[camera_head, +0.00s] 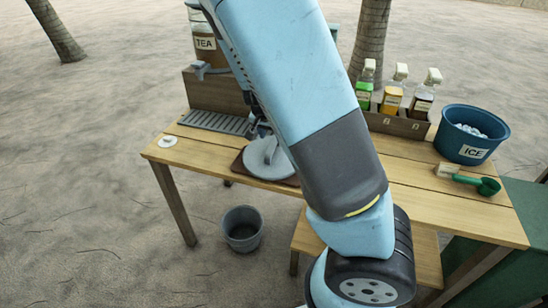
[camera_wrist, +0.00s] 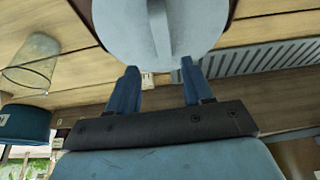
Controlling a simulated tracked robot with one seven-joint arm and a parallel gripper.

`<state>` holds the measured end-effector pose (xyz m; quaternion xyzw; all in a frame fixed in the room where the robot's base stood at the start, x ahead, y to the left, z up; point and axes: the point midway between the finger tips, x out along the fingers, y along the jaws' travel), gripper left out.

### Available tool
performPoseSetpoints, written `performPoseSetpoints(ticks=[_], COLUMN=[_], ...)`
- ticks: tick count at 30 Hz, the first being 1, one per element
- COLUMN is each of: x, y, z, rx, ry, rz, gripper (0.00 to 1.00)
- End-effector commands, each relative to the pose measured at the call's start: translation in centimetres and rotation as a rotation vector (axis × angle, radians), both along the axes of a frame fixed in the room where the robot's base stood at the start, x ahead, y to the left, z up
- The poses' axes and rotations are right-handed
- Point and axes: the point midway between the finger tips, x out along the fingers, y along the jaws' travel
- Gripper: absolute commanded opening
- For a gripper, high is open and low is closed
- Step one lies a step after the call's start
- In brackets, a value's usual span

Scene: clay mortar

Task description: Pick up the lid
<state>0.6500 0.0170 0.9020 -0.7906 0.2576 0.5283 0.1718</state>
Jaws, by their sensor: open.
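A round grey lid (camera_head: 262,163) with a raised bar handle lies flat on a brown board (camera_head: 284,180) on the wooden table in the head view. In the wrist view the lid (camera_wrist: 195,30) fills the top middle, its handle running up and down the picture. My gripper (camera_wrist: 158,66) is open, its two blue fingers apart with nothing between them. The fingertips show close to the lid's edge, on either side of the handle's line. In the head view my arm hides most of the gripper and part of the lid.
A drip tray (camera_head: 214,123) and a tea dispenser (camera_head: 207,43) are at the back left. A clear glass (camera_wrist: 32,62) shows in the wrist view. The table's front left is mostly clear.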

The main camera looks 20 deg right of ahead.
Motion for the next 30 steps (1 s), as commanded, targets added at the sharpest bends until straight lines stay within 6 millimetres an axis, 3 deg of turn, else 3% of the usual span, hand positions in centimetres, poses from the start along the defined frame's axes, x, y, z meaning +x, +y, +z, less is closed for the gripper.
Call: performPoseSetpoints(ticks=[30], x=[1.9], y=[-1.1], z=[-5.3], rx=[0.0], ry=[0.001], rz=[-0.001], gripper=[0.51])
